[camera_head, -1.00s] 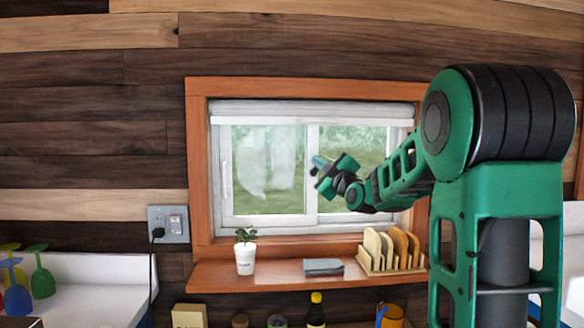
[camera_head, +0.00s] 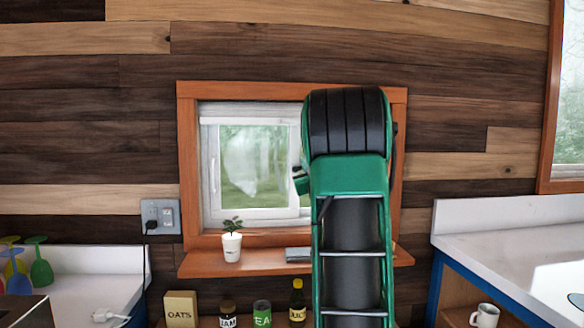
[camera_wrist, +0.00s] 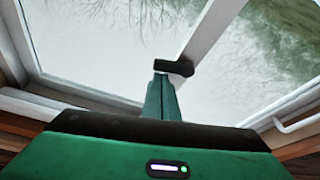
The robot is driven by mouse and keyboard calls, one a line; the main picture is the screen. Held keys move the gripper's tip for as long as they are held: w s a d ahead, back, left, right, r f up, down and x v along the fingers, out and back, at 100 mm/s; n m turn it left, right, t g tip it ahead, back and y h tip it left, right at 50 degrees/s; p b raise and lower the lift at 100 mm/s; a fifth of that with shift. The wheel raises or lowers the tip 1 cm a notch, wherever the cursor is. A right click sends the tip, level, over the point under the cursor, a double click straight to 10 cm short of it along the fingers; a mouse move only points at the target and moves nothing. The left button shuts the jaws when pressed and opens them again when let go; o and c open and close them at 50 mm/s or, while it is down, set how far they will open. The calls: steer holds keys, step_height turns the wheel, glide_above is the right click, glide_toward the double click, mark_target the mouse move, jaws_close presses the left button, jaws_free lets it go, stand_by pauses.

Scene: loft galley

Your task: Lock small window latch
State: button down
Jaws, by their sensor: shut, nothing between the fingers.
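The small window (camera_head: 250,213) has white sashes in an orange-brown wooden frame. In the head view my arm covers its right part, and no latch can be made out there. In the wrist view a small black piece (camera_wrist: 178,67), which looks like the latch, sits by the white middle stile (camera_wrist: 214,25). My gripper (camera_wrist: 163,82) is shut and empty, with its green fingers just below the black piece. I cannot tell whether they touch it. In the head view my gripper is mostly hidden behind my arm.
A wooden sill shelf (camera_head: 205,264) below the window holds a potted plant (camera_head: 232,243) and a grey item (camera_head: 298,254) partly behind my arm. Jars and bottles stand lower down. A white counter (camera_head: 500,240) is at right, and another with coloured glasses is at left.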

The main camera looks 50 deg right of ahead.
steer(key=shift+r, duration=0.15)
step_height(320, 180, up, 4)
steer(key=a, duration=0.1)
steer(key=v, duration=0.9)
steer(key=shift+a+f, duration=0.2)
steer(key=shift+f, duration=0.1)
steer(key=shift+w+a+f+y, duration=0.1)
steer(key=shift+y, duration=0.2)
